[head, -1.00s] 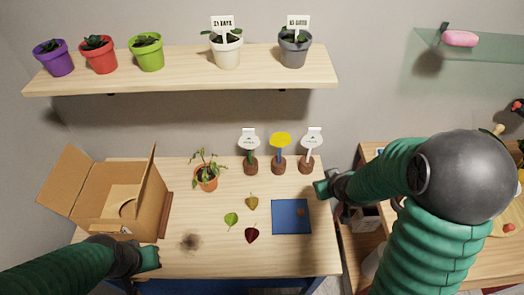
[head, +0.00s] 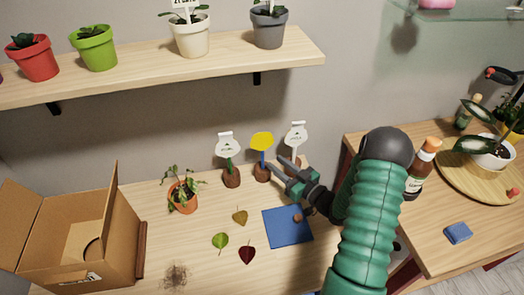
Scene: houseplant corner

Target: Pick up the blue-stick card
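The blue-stick card has a yellow rounded head (head: 261,141) on a short blue stick. It stands upright in a brown base (head: 262,173), in the middle of three cards. A white card on a green stick (head: 226,150) stands to its left, and another white card (head: 296,138) to its right, its stick partly hidden. My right gripper (head: 281,169) reaches in from the right, fingers apart and empty, just right of the blue stick and low near the base. Whether a finger touches it I cannot tell. My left gripper is out of view.
A wilted plant in a terracotta pot (head: 184,197) stands to the left. A blue mat (head: 288,228), a yellow leaf (head: 240,216), a green leaf (head: 220,241) and a dark red leaf (head: 247,253) lie in front. An open cardboard box (head: 70,240) is far left. A shelf (head: 200,68) hangs above.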

